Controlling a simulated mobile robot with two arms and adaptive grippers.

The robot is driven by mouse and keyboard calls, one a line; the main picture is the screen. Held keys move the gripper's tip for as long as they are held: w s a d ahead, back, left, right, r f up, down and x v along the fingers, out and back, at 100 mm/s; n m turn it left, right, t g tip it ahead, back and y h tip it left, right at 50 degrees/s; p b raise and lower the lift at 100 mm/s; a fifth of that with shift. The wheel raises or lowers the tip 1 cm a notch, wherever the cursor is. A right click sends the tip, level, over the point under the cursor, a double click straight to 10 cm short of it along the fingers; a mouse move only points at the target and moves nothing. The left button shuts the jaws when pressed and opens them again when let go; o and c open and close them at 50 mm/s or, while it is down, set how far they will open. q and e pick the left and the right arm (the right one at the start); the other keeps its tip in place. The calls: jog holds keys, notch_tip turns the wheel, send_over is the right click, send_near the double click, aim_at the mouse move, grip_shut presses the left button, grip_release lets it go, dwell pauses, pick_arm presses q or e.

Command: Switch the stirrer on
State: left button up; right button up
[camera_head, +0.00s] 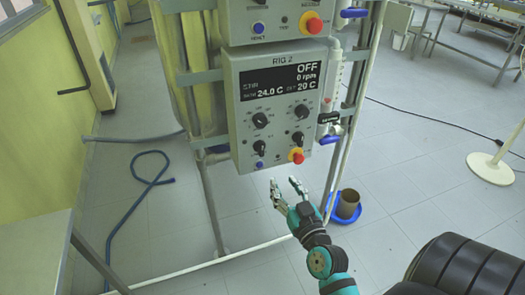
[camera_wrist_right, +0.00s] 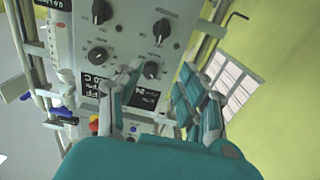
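The grey RIG 2 control box (camera_head: 280,105) hangs on the frame. Its display (camera_head: 280,84) reads OFF, 0 rpm, 24.0 C and a set value of 20 C. My right gripper (camera_head: 284,184) is open and empty, below the box in the head view. In the right wrist view its fingers (camera_wrist_right: 160,74) are spread, with a dark knob (camera_wrist_right: 152,70) showing between them, close to one fingertip. Contact cannot be told. My left gripper is not in view.
A second control box (camera_head: 275,20) is above, cut off by the picture edge. Blue-handled valves (camera_head: 329,140) sit on pipes right of RIG 2. A blue tray with a brown pot (camera_head: 348,204) stands on the floor. A blue hose (camera_head: 135,205) lies at left.

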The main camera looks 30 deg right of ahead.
jog(key=p, duration=0.1)
send_near(262, 147)
jog(key=x, duration=0.7)
jog(key=shift+w+d+p, duration=0.2)
jog(key=shift+w+p, duration=0.1)
jog(key=shift+p, duration=0.1)
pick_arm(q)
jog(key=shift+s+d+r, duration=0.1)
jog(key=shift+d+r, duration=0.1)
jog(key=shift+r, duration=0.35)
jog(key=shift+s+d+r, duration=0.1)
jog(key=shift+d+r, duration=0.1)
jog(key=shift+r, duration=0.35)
pick_arm(e)
jog(key=shift+w+d, duration=0.15)
jog(key=shift+w, duration=0.55)
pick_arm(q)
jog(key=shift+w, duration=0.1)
pick_arm(e)
jog(key=shift+c, duration=0.3)
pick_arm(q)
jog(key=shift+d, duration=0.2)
pick_arm(e)
grip_shut()
